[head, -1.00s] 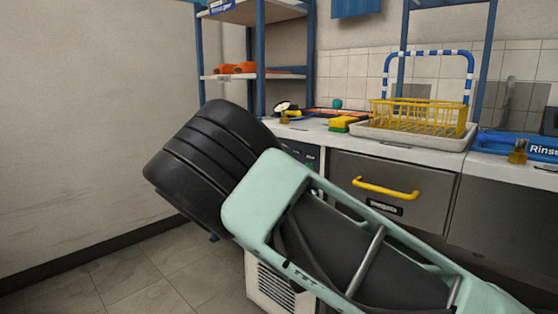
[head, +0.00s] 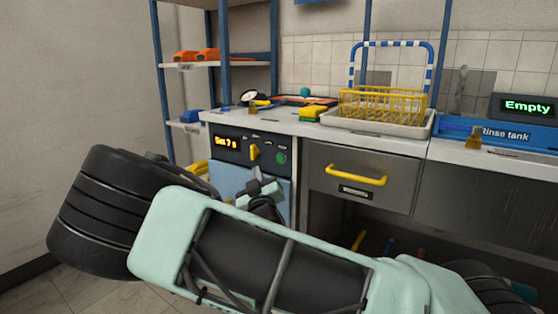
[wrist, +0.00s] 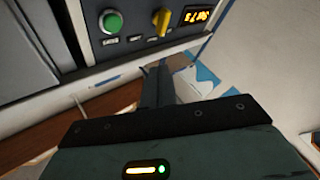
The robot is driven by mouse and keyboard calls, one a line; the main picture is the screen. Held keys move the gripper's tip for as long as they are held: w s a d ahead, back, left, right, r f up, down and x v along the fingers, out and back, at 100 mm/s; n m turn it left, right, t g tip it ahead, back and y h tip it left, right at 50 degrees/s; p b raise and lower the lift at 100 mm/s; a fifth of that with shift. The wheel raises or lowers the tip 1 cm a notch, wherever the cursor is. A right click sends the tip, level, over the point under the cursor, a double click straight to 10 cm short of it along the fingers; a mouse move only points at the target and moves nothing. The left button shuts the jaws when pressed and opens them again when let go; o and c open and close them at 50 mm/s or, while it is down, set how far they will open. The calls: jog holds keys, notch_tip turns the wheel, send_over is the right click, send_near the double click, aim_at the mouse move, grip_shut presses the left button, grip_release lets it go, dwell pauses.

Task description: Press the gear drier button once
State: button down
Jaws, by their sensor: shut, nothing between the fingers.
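The drier's black control panel (head: 240,152) is under the counter, with a lit orange display (head: 226,142), a yellow knob (head: 254,152) and a round green button (head: 282,158) at its right. The wrist view shows the green button (wrist: 112,21), yellow knob (wrist: 162,20) and display (wrist: 197,16) along the top. My gripper (head: 256,182) is just below the panel in the head view, partly hidden by my arm. In the wrist view my gripper (wrist: 158,75) has its fingers together and empty, apart from the button, which lies up and left of the fingertips.
A drawer with a yellow handle (head: 355,175) is right of the drier. A blue shelf rack (head: 224,60) stands at the back left.

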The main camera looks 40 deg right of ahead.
aim_at(276, 157)
jog(key=shift+w+d, duration=0.45)
jog(key=shift+d, duration=0.85)
jog(key=shift+w+d, duration=0.5)
jog(key=shift+d, duration=0.85)
jog(key=shift+w+d, duration=0.45)
jog(key=shift+d, duration=0.85)
jog(key=shift+d, duration=0.15)
jog(key=shift+w+d, duration=0.15)
jog(key=shift+d, duration=0.1)
jog(key=shift+w+d, duration=0.15)
jog(key=shift+d, duration=0.3)
jog(key=shift+s+a, duration=0.3)
jog(key=shift+a, duration=0.5)
jog(key=shift+s+a, duration=0.3)
jog(key=shift+a, duration=0.5)
jog(key=shift+s+a, duration=0.25)
jog(key=shift+a, duration=0.55)
jog(key=shift+s+a, duration=0.3)
jog(key=shift+a, duration=0.5)
